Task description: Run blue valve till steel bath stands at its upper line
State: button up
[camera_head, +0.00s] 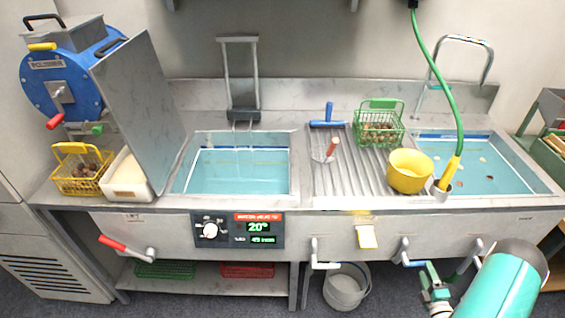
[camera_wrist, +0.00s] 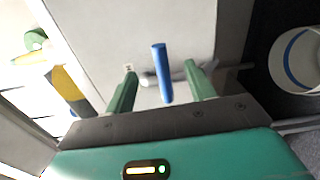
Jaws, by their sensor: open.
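The blue valve (camera_head: 413,264) is on the front panel below the right-hand bath. In the wrist view its blue lever (camera_wrist: 162,72) stands between my two green fingers, with a gap on each side. My gripper (camera_head: 430,280) is open beside the lever; the wrist view shows its fingers (camera_wrist: 161,88) apart. The left steel bath (camera_head: 297,165) holds blue-tinted water, its surface below the rim. The right steel bath (camera_head: 528,172) also holds water, with several small round things in it.
A yellow bowl (camera_head: 409,172) and green basket (camera_head: 379,125) stand on the ribbed drainer (camera_head: 345,180). A red-handled valve (camera_head: 115,244) and white-handled valve (camera_head: 320,262) share the panel. A bucket (camera_head: 346,287) stands below.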

jog(key=s, duration=0.6)
dwell(0.5)
